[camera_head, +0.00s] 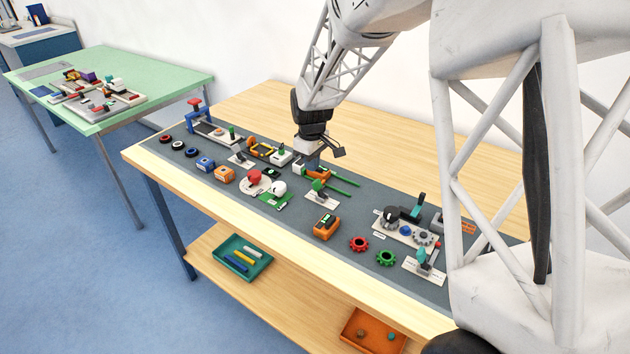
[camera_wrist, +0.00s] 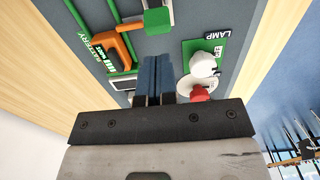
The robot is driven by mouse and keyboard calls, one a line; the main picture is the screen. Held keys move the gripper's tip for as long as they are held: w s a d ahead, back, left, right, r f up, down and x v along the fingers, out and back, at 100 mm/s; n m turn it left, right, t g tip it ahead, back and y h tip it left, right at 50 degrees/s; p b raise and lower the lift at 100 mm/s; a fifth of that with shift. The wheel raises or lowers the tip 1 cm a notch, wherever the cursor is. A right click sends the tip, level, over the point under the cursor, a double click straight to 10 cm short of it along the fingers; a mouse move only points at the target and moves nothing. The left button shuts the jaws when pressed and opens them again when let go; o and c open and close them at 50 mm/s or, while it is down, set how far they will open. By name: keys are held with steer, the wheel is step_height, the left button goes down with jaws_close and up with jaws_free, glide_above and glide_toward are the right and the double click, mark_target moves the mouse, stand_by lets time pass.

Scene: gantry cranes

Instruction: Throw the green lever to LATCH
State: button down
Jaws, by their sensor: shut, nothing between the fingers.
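A green lever (camera_head: 318,186) stands on a white plate (camera_head: 323,197) near the middle of the grey mat. Its green block-shaped handle also shows in the wrist view (camera_wrist: 158,21), at the top. The writing on its plate cannot be read, so I cannot tell which side is LATCH. My gripper (camera_head: 309,166) points down over the mat, behind and slightly left of the lever, apart from it. Its dark blue fingers (camera_wrist: 154,72) are together and empty in the wrist view. Another, darker green handle (camera_head: 232,132) stands farther left; its label is unreadable.
The LAMP board (camera_wrist: 217,52) with a white dome and a red button (camera_head: 254,177) are nearby. Teal-handled levers (camera_head: 421,256) stand at the right. An orange box (camera_head: 327,227) sits in front.

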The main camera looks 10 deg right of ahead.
steer(key=shift+r, duration=0.7)
steer(key=shift+s+r, duration=0.1)
steer(key=s+d+r+m+t, duration=0.1)
steer(key=s+d+r+m, duration=0.1)
steer(key=s+r, duration=0.6)
steer(key=s+d+r+m, duration=0.2)
steer(key=s+r, duration=0.2)
steer(key=s, duration=0.7)
steer(key=s+d+r+m+t, duration=0.1)
steer(key=s+m, duration=0.4)
steer(key=s, duration=1.6)
steer(key=shift+s+d+r+t, duration=0.25)
steer(key=shift+s+r+t, duration=0.05)
steer(key=shift+r, duration=0.05)
steer(key=shift+w, duration=0.15)
